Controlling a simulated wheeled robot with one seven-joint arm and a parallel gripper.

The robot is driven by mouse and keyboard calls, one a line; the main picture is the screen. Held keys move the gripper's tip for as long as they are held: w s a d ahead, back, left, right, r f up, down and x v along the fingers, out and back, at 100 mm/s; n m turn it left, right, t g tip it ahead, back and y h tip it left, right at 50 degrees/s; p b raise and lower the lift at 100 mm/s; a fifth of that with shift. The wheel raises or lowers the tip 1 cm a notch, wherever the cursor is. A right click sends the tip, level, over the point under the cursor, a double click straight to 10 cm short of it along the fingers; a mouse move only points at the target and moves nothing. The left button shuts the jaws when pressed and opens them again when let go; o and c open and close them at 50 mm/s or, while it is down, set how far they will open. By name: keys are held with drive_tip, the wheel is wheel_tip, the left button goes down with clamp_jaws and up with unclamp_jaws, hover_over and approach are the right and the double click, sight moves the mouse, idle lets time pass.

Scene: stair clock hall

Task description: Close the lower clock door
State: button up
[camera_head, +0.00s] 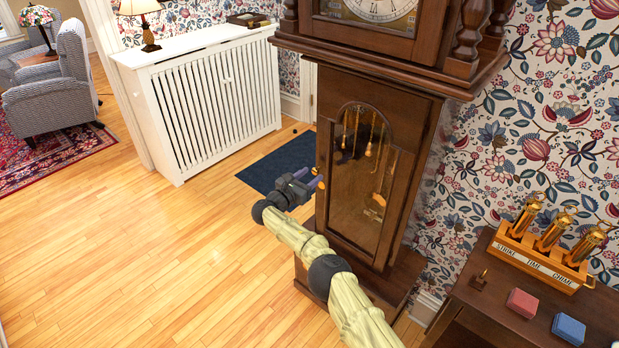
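The tall brown wooden clock stands right of centre. Its lower door (335,215) has an arched glass panel, with brass weights and a pendulum visible behind it. The view does not clearly show how far the door stands from its frame. A small brass knob (316,171) shows at the door's left edge. My gripper (311,178) is at that left edge, close beside the knob, with its two purple-tipped fingers apart. I see nothing held between them. I cannot tell whether a finger touches the door or knob.
A white radiator cover (215,95) stands behind to the left, with a dark blue mat (272,162) near it.

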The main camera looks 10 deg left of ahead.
drive_tip(key=shift+w, duration=0.1)
drive_tip(key=p+v, duration=0.1)
drive_tip(key=v, duration=1.6)
drive_tip(key=shift+s+p, duration=0.3)
drive_tip(key=shift+p, duration=0.05)
